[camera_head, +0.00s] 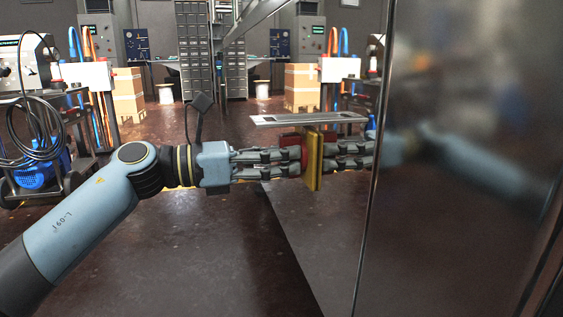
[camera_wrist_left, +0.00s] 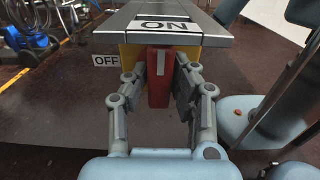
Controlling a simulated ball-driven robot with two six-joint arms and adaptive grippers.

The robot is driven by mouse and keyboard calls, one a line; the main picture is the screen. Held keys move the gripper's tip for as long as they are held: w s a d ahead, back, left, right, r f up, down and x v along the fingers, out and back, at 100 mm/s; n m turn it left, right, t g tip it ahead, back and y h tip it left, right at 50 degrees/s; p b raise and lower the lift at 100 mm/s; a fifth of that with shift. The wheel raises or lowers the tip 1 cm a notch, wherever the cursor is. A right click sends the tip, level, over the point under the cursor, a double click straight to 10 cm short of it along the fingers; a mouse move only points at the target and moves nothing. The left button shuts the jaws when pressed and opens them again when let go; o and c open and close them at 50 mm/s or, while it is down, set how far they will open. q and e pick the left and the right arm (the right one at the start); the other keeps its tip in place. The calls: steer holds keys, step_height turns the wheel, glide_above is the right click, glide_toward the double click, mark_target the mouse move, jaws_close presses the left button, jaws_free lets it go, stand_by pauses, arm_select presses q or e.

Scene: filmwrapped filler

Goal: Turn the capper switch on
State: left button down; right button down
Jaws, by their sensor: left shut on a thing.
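The capper switch has a red handle (camera_wrist_left: 160,80) on a yellow plate (camera_wrist_left: 131,56), fixed to a shiny steel panel. In the wrist view the handle stands upright. A pale mark near its top lies towards the ON label (camera_wrist_left: 165,25), which reads upside down on the grey ledge. The OFF label (camera_wrist_left: 106,61) is to the left of the yellow plate. My left gripper (camera_head: 297,158) is at the switch, its fingers (camera_wrist_left: 160,92) shut on both sides of the red handle. In the head view the fingers hide most of the handle, and the yellow plate (camera_head: 313,165) shows edge-on.
The grey ledge (camera_head: 308,119) juts out just above the switch. The steel panel (camera_head: 460,220) fills the right side and mirrors my arm and the room. A cart with a blue pump (camera_head: 38,172) and coiled hose stands at left. Boxes (camera_head: 128,95) stand behind. Floor is clear below my arm.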

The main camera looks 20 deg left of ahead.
arm_select(q)
steer(key=shift+f, duration=0.1)
stand_by(0.3)
steer(key=c, duration=1.1)
jaws_free()
steer(key=v, duration=1.2)
